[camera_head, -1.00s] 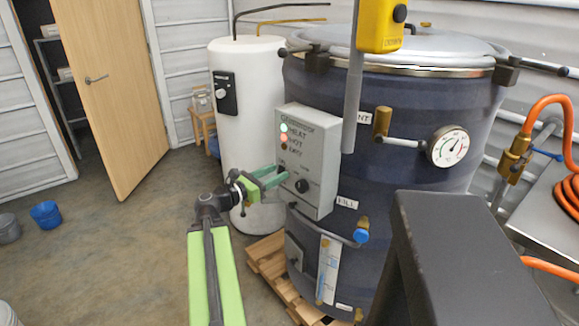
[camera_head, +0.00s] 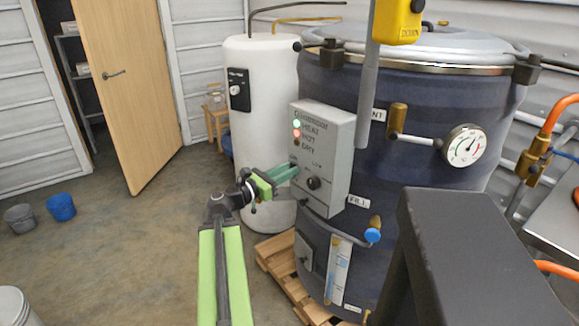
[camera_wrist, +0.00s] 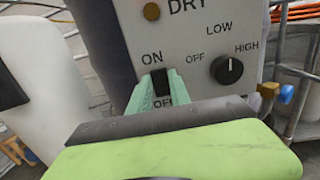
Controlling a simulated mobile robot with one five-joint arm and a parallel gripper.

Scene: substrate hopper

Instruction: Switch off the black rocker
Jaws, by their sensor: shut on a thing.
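The grey control box (camera_head: 338,150) is fixed to the front of the dark drum. In the wrist view the black rocker (camera_wrist: 160,83) sits on the box face, between the printed words ON above and OFF below. My gripper (camera_head: 290,169) reaches the lower left of the box face. Its two green fingers stand at the left and right sides of the rocker, shut on it. The fingers partly cover the OFF label. The rocker's tilt is hard to tell. In the head view the fingers hide the rocker.
A black knob (camera_wrist: 227,69) marked OFF, LOW and HIGH is right of the rocker. On the box a green light (camera_head: 297,124) and a red light (camera_head: 297,133) glow; the DRY light is dark. A white tank (camera_head: 262,85) stands behind, left.

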